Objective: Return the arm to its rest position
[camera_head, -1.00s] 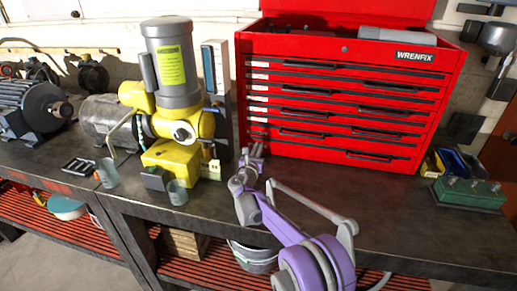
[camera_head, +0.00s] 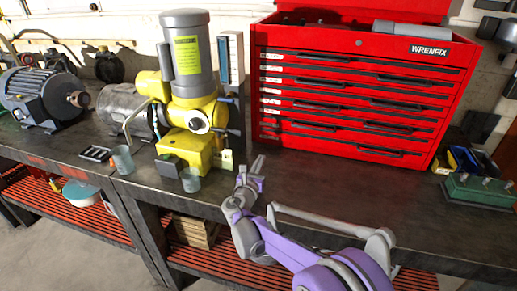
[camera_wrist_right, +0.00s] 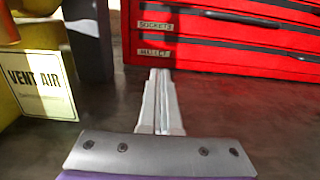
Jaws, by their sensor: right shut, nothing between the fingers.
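My right arm is purple and grey and reaches up from the bottom of the head view over the front of the bench. Its gripper (camera_head: 257,165) points away from me, toward the gap between the yellow machine and the red tool chest. In the right wrist view the two pale fingers of the right gripper (camera_wrist_right: 159,75) lie together with nothing between them, tips in front of the chest's lower edge. My left gripper is in neither view.
The red tool chest (camera_head: 352,84) stands at the back of the dark bench (camera_head: 330,190). The yellow and grey machine (camera_head: 187,115) with a tag is left of the gripper. A green block (camera_head: 478,188) sits at right.

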